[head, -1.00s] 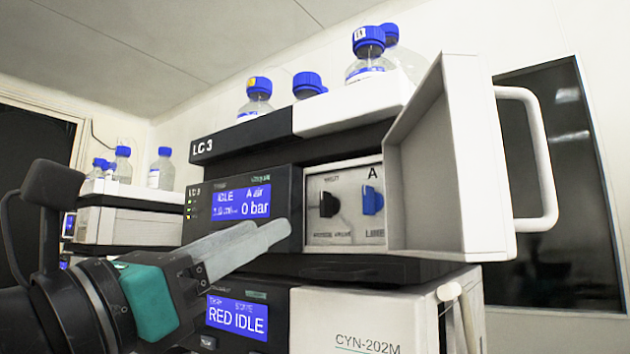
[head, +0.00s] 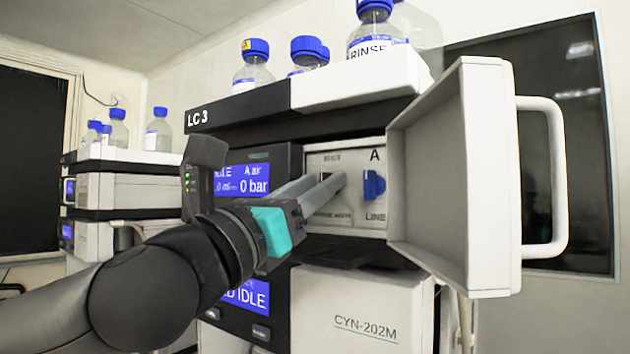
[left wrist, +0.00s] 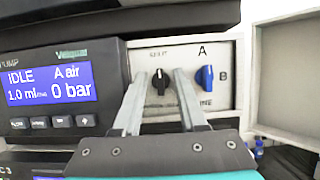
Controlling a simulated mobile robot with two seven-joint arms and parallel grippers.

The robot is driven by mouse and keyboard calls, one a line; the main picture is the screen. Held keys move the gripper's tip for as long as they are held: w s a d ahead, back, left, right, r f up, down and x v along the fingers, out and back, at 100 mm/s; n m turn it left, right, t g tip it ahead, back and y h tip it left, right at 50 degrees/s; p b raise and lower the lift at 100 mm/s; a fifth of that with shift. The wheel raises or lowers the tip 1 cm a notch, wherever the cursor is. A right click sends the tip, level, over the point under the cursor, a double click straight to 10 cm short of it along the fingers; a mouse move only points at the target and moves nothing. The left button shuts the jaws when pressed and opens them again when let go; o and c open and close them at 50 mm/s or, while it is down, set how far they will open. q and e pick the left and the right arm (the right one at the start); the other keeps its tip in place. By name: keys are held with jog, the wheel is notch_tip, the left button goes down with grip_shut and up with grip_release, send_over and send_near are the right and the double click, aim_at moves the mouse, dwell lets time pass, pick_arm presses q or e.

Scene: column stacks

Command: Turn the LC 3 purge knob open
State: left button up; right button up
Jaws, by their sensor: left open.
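The LC 3 stack (head: 245,118) stands in front of me with its pump door (head: 438,180) swung open to the right. Behind the door is a light panel with a black knob, the purge knob, (left wrist: 161,82) at left and a blue knob (head: 373,185) at right, marked A and LINE. The black knob's pointer looks about upright in the left wrist view. My left gripper (head: 325,185) is open at the panel. Its fingers (left wrist: 160,100) lie on either side of the black knob; I cannot tell whether they touch it. In the head view the fingers mostly hide this knob. My right gripper is not in view.
The pump display (left wrist: 48,85) reads IDLE, A air, 0 bar. The open door with its white handle (head: 545,180) bounds the space at right. Bottles (head: 253,68) stand on top of the stack. A second stack (head: 95,205) stands behind at left.

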pick_arm(q)
grip_shut()
dwell(0.3)
dwell(0.4)
